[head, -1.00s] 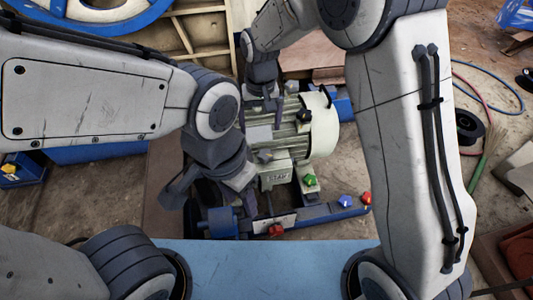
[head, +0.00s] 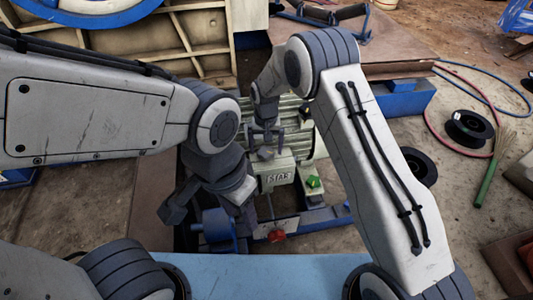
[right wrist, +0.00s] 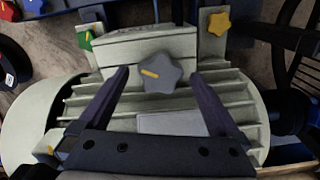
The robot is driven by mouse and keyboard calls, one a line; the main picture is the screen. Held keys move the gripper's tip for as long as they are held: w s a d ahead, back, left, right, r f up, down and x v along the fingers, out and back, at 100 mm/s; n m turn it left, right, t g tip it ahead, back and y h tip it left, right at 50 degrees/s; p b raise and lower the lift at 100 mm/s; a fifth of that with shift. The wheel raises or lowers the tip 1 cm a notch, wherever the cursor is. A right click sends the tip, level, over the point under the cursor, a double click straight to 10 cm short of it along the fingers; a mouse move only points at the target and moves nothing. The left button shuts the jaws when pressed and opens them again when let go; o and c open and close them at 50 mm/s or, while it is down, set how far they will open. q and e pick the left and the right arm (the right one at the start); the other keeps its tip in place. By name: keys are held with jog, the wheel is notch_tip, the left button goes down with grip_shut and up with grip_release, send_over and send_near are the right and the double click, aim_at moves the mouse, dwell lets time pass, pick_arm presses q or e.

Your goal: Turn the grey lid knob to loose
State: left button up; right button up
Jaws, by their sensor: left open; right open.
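The grey lid knob (right wrist: 165,80) is star-shaped with a short yellow mark left of its middle. It sits on the pale green ribbed motor (right wrist: 90,92), at the edge of its box-shaped lid (right wrist: 150,45). My right gripper (right wrist: 160,88) is open, with one finger on either side of the knob in the picture; neither visibly touches it. In the head view my right gripper (head: 265,138) points down over the motor (head: 318,146), and I cannot make out the grey knob there. My left gripper (head: 206,205) is open and empty, left of the motor.
A green knob (head: 313,181) and a red knob (head: 277,236) sit near the motor's front. A yellow knob (right wrist: 218,22) and a green knob (right wrist: 84,37) flank the lid in the right wrist view. Cable reels (head: 468,128) lie on the floor at right.

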jog(key=shift+f, duration=0.65)
jog(key=c, duration=1.4)
jog(key=shift+r+n+p, duration=0.25)
jog(key=shift+n+p, duration=0.05)
jog(key=shift+p, duration=0.15)
jog(key=shift+f+n+p, duration=0.1)
jog(key=shift+n+p, duration=0.3)
jog(key=shift+f, duration=0.1)
jog(key=o, duration=1.4)
